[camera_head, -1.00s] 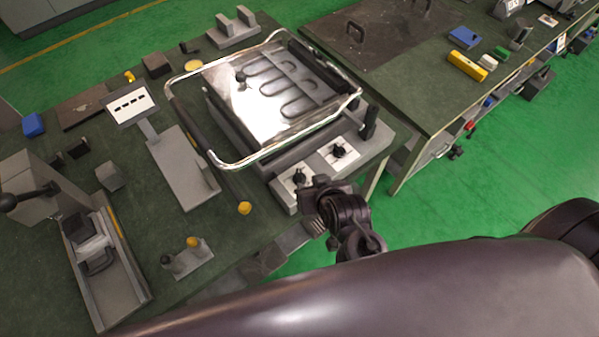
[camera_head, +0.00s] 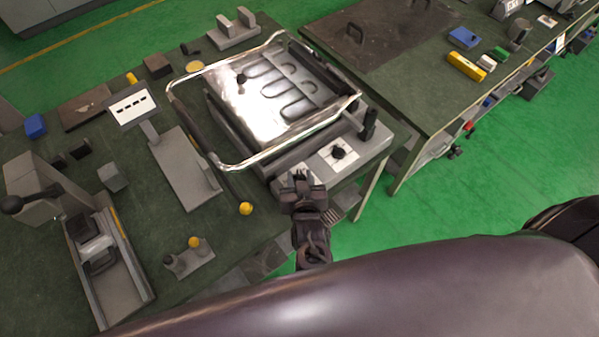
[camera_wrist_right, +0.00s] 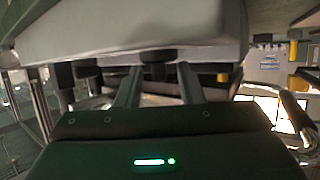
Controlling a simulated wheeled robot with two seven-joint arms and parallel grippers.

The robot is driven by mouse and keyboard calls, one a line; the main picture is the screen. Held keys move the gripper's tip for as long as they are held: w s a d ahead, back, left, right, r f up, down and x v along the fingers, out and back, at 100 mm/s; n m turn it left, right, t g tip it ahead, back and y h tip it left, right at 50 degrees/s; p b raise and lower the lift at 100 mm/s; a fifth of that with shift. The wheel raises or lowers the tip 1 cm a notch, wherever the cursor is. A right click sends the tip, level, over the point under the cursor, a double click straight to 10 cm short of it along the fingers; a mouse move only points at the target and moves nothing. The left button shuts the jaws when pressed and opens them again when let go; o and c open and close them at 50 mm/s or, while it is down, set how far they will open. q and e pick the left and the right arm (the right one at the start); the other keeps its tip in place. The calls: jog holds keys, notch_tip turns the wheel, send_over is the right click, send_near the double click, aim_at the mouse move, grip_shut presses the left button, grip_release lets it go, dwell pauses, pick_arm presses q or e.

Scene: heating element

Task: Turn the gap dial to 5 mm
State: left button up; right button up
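A grey heating unit (camera_head: 366,143) with a chromed wire frame has two black dials on its white front panels. The right dial (camera_head: 338,153) is in clear view; the left dial (camera_head: 299,176) is mostly covered by my right gripper (camera_head: 301,183). I cannot read which one is the gap dial or its scale. In the right wrist view a dark knob (camera_wrist_right: 157,55) sits between the spread fingers of my right gripper (camera_wrist_right: 158,76), under the pale panel (camera_wrist_right: 130,25). The fingers look open; contact with the knob cannot be told. My left gripper is not in view.
A yellow-tipped lever (camera_head: 245,208) stands just left of the right gripper. A small display stand (camera_head: 132,103) and a clamp-like fixture (camera_head: 100,260) are further left. A second table (camera_head: 400,70) stands right, with green floor between.

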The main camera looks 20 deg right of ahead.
jog(key=shift+w+d+f, duration=0.1)
jog(key=shift+w+f, duration=0.15)
jog(key=shift+w, duration=0.35)
grip_shut()
jog(key=shift+y, duration=0.3)
